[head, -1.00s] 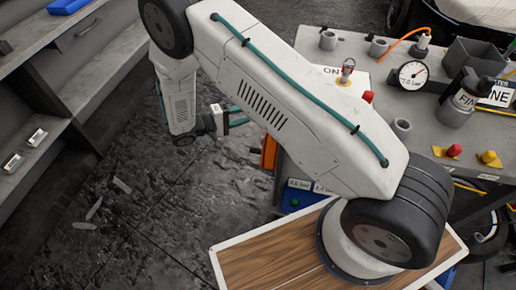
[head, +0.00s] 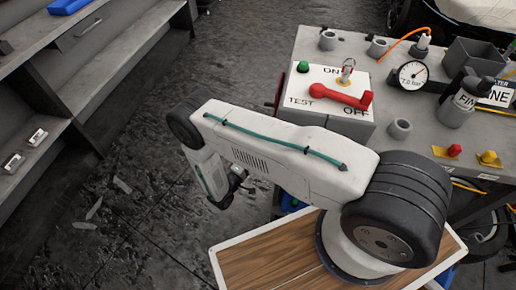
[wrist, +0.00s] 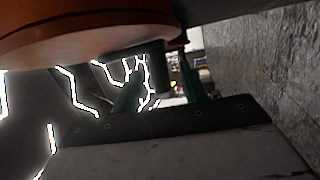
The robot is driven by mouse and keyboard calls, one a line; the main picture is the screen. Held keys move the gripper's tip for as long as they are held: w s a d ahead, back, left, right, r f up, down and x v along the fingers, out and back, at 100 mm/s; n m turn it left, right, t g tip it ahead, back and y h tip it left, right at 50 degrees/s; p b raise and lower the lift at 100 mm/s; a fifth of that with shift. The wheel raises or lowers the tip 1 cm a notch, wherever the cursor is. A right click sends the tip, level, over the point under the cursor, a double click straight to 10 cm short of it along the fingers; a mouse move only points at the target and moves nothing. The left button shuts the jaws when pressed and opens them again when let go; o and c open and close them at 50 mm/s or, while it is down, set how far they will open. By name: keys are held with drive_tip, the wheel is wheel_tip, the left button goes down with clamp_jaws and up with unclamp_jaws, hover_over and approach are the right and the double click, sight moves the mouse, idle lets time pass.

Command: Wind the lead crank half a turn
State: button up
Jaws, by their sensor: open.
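No crank can be told for certain in either view. In the wrist view, a large orange-brown rounded body (wrist: 85,30) fills the top left, very close to the camera. My gripper (wrist: 160,88) shows its two green fingers spread apart below and beyond that body, with nothing clearly held between them. Whether a finger touches anything cannot be told.
The grey bench (head: 405,150) carries a white switch box (head: 325,90) with a red lever (head: 340,97), a pressure gauge (head: 412,75) and several fittings. A dark red rim (head: 279,95) shows at its left side. Shelves (head: 75,85) stand at the left; dark floor lies between.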

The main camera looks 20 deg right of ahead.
drive_tip(key=shift+x, duration=2.15)
clamp_jaws()
drive_tip(key=shift+a, duration=0.15)
